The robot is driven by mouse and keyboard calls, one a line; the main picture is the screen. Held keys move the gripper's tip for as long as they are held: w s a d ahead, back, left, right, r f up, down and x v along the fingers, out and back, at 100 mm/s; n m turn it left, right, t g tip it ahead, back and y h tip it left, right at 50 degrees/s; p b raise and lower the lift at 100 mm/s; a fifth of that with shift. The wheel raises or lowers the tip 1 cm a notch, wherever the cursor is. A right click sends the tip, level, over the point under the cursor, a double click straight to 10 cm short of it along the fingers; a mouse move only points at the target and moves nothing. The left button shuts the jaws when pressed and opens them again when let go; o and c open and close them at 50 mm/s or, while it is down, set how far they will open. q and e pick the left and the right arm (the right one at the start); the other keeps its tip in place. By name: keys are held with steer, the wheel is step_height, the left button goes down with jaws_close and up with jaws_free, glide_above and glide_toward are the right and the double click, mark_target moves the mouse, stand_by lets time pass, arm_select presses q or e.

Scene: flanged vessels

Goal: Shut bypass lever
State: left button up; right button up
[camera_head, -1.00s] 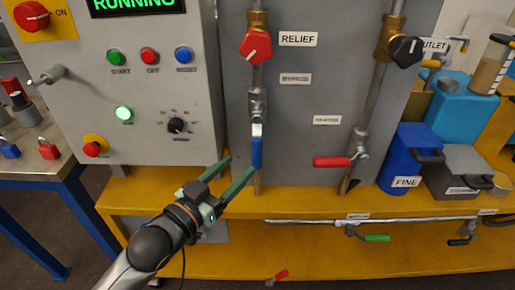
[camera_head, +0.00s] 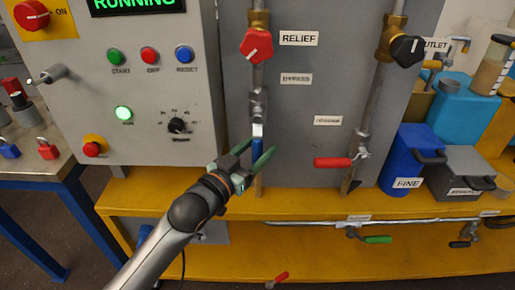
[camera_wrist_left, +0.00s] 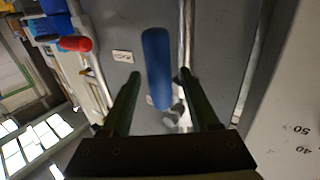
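The bypass lever (camera_head: 258,143) has a blue handle hanging straight down along the vertical pipe, below the BYPASS label (camera_head: 296,79). My left gripper (camera_head: 261,149) is open, with its green fingers reaching to either side of the blue handle in the head view. In the left wrist view, the blue handle (camera_wrist_left: 157,65) lies ahead of and between the parted fingertips (camera_wrist_left: 160,74), with visible gaps on both sides. I cannot tell how deep it sits between them. The fingers partly hide the handle's lower end in the head view. My right gripper is not in view.
A red-handled lever (camera_head: 332,162) sits to the right on another pipe. The red relief knob (camera_head: 257,45) is above. The control cabinet (camera_head: 150,145) stands close on the left, and the yellow bench (camera_head: 330,205) lies below. Blue (camera_head: 404,160) and grey containers stand at right.

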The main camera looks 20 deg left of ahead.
arm_select(q)
jaws_close()
stand_by(1.2)
